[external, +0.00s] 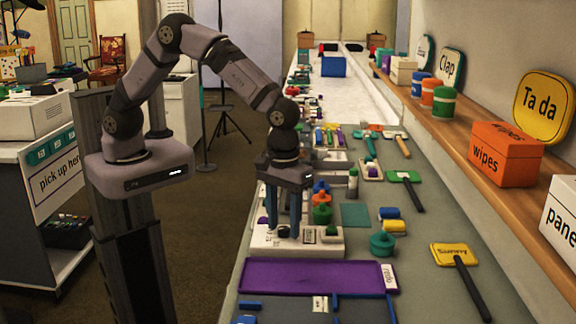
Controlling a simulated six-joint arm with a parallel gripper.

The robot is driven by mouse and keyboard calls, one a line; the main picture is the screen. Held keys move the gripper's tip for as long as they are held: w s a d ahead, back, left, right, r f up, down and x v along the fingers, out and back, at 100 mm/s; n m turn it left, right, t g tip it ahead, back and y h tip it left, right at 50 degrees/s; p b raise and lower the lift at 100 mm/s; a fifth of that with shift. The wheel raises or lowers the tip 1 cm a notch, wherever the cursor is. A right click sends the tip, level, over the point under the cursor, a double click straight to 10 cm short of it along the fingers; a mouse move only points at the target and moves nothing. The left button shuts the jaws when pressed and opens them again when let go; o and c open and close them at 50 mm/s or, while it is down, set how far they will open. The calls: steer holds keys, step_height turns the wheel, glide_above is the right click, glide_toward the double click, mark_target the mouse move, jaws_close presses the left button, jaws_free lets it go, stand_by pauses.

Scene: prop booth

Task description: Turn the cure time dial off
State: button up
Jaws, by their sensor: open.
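My gripper (283,228) points straight down with its two blue fingers apart. It is over a low white box-shaped device (322,249) on the counter, and its fingertips are at or just above the top of that device. Small dark and green parts show on top of the device, with one dark green part between or behind the fingers. I cannot tell which part is the cure time dial, or how any dial is set. No label on the device is readable, and the fingers hide some of its top.
A purple tray (312,277) lies in front of the device. Right of it are a green round container (382,244), a yellow roll (394,226) and a yellow paddle sign (453,255). An orange wipes box (505,154) stands on the wall shelf. The counter's right side has bare room.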

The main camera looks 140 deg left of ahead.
steer(key=shift+f, duration=0.15)
jaws_close()
steer(key=c, duration=1.1)
jaws_free()
